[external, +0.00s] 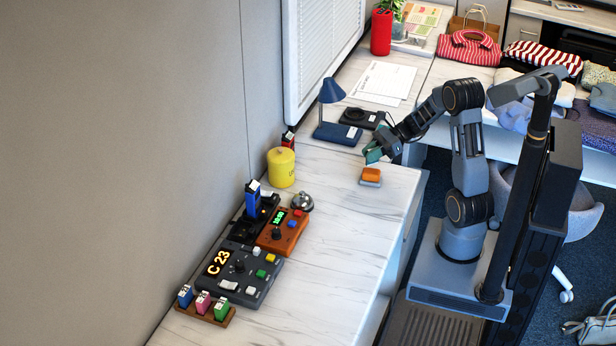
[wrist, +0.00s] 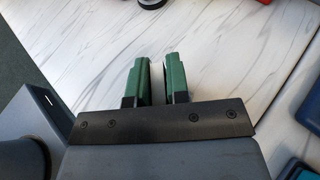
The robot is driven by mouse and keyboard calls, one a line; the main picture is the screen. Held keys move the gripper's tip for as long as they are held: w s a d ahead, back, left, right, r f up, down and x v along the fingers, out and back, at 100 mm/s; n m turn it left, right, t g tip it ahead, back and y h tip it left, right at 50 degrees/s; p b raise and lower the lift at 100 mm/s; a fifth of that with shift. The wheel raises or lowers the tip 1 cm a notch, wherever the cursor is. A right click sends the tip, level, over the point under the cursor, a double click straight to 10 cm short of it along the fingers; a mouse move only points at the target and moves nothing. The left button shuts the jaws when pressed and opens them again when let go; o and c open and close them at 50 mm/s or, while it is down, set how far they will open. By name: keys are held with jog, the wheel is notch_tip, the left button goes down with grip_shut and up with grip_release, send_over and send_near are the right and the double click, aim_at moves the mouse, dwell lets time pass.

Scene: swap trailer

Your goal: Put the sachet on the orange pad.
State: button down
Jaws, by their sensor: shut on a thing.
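The orange pad (external: 371,173) appears as a small orange block-like top on a pale base, on the marble worktop near its right edge.
A yellow canister (external: 281,168), a bell (external: 302,202), an orange control box (external: 283,231) and a dark console (external: 240,273) stand to the left. A blue lamp (external: 335,115) stands behind. The front worktop (external: 330,270) is clear.

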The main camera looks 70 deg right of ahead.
aim_at(366, 164)
jog(key=shift+f, duration=1.3)
jog(key=shift+f, duration=0.2)
jog(key=c, duration=1.1)
grip_release()
jog(key=shift+r, duration=0.1)
